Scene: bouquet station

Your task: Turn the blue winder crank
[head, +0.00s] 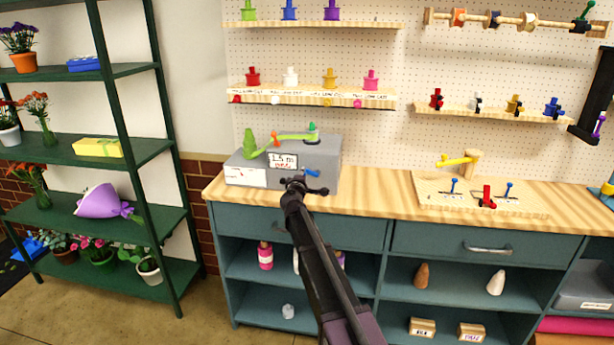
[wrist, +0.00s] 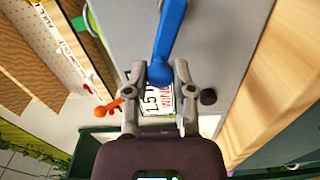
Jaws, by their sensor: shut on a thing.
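The grey winder box (head: 333,160) stands on the wooden counter, with a label reading "1.5 m" (head: 283,160) on its face. The blue crank (head: 311,171) is on its front, partly behind my gripper (head: 307,184). In the wrist view, the blue crank (wrist: 171,32) runs up from between the fingers of my gripper (wrist: 160,76). The fingers are closed on its near end. The part between the fingertips is partly hidden.
A board with small blue and red levers (head: 486,199) sits on the counter to the right. Shelves of spools (head: 310,95) hang behind. Bare counter (head: 375,195) lies right of the winder.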

